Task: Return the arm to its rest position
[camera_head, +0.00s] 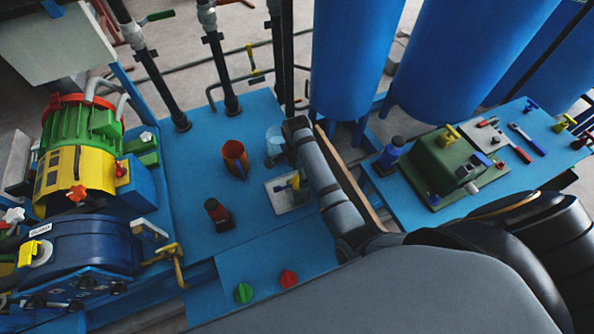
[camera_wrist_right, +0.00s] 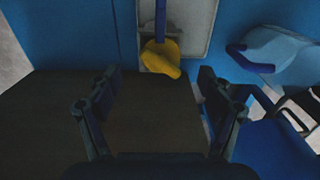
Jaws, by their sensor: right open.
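My right arm (camera_head: 322,185) comes in from the lower right of the head view and reaches up over the blue table (camera_head: 190,170). Its fingertips cannot be made out there. In the right wrist view my right gripper (camera_wrist_right: 158,73) is open, with nothing between its fingers. Beyond the fingers are a yellow handle (camera_wrist_right: 161,58) and a pale plate (camera_wrist_right: 205,20). The yellow handle (camera_head: 294,181) and plate (camera_head: 284,207) also show in the head view, left of my arm. My left gripper is not in view.
An orange cup (camera_head: 235,157), a clear bluish cup (camera_head: 275,141) and a red-black bottle (camera_head: 218,214) stand on the table near my arm. A tan board (camera_head: 352,185) runs along its right side. Blue tanks (camera_head: 350,55) stand behind; a side table (camera_head: 410,210) holds tools.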

